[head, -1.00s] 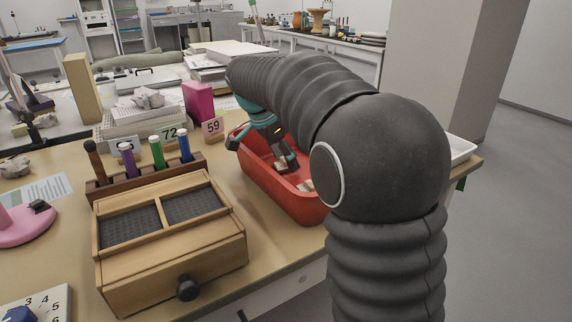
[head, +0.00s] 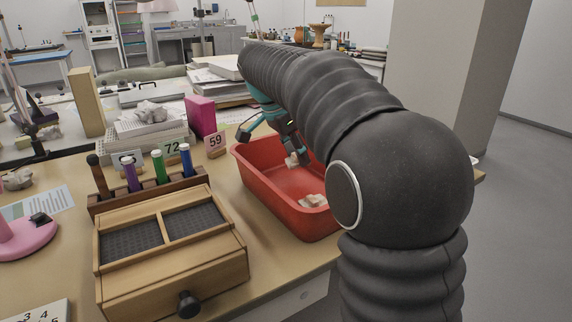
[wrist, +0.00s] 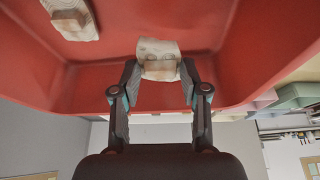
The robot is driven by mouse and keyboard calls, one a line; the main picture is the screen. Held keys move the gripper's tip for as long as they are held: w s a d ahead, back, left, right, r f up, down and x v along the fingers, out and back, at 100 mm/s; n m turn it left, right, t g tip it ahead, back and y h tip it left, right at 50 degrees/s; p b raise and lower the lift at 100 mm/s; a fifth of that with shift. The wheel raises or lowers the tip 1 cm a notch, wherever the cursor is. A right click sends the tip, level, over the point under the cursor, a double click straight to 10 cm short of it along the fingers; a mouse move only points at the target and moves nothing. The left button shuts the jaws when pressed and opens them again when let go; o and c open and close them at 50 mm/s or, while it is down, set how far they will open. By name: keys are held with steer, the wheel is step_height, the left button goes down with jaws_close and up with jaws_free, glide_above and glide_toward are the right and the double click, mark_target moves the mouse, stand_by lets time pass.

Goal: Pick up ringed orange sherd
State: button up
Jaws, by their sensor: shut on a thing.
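My gripper (head: 297,151) is shut on a pale beige sherd with an orange-tan broken edge, which I take to be the ringed orange sherd (wrist: 158,62). In the wrist view the sherd sits between the two fingertips (wrist: 159,74). In the head view the held sherd (head: 291,161) shows as a small pale piece, and it appears raised inside the red tray (head: 262,190). Rings on it are too small to make out clearly. Another pale sherd (head: 313,201) lies in the tray's near end; a sherd also shows at the upper left of the wrist view (wrist: 72,18).
A wooden box (head: 172,262) with two dark compartments and a knob stands left of the tray. Behind it is a rack (head: 150,192) of coloured markers.

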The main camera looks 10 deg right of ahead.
steer(key=s+d+r, duration=0.4)
steer(key=d+r, duration=0.1)
steer(key=d, duration=0.3)
steer(key=shift+d+r, duration=0.2)
steer(key=shift+r, duration=0.1)
